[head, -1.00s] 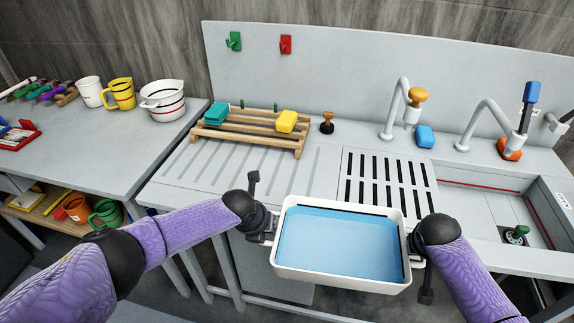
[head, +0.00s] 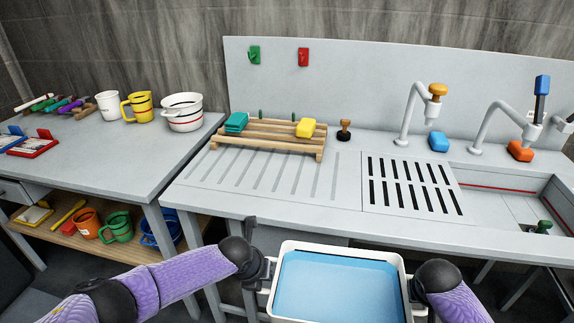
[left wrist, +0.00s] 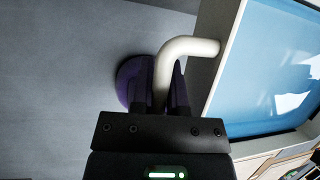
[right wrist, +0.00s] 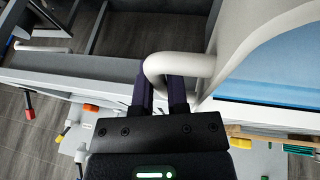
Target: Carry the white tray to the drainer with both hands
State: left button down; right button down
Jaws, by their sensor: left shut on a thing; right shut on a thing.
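The white tray (head: 340,248) has a blue inside and hangs in front of the counter's front edge, low in the head view. Its near part is cut off by the frame. My left gripper (head: 268,272) is shut on the tray's left handle (left wrist: 190,48). My right gripper (head: 416,290) is shut on the right handle (right wrist: 190,66). The tray looks about level. On the counter, a ribbed draining surface (head: 275,175) lies to the left, and a dark slotted grate (head: 410,185) lies beside the sink (head: 500,205). Both are bare.
A wooden rack (head: 265,140) with a teal sponge (head: 236,122) and a yellow sponge (head: 305,128) stands behind the ribbed surface. Two taps (head: 412,115) rise at the back. A side table (head: 90,165) with cups stands left, with a gap before the counter.

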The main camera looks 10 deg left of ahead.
aim_at(265, 177)
jog(key=j, duration=0.65)
jog(key=i+j, duration=0.15)
jog(key=j, duration=0.5)
jog(key=z, duration=0.05)
